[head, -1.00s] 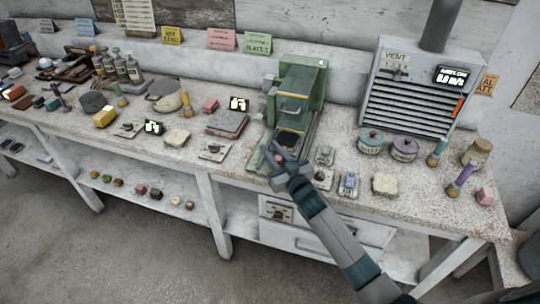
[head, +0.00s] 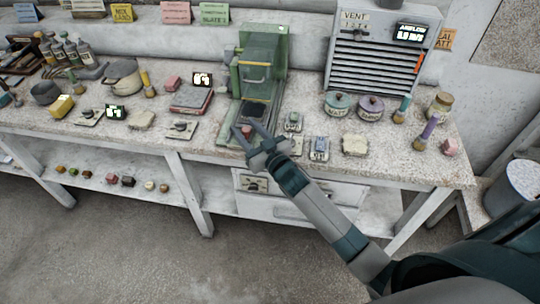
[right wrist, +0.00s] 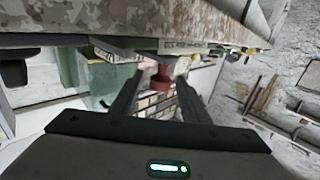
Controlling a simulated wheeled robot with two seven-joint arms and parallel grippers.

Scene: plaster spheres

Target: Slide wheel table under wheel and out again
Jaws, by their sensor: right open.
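The green wheel machine (head: 264,68) stands on the bench with a clear greenish guard in front. Its wheel is not clearly visible behind the guard. The dark wheel table (head: 254,109) lies on a green slide in front of the machine. A small red knob (head: 247,130) is at the slide's near end; it also shows in the right wrist view (right wrist: 160,79). My right gripper (head: 249,130) is open at the bench's front edge, its fingers (right wrist: 157,88) on either side of the knob. I cannot tell whether they touch it. My left gripper is not in view.
Small switch boxes (head: 319,148) and a pale block (head: 355,145) sit right of the slide. A slate-topped red box (head: 191,98) lies left of it. The vent cabinet (head: 385,55) stands behind lidded jars (head: 370,107). Drawers (head: 292,205) are below the bench.

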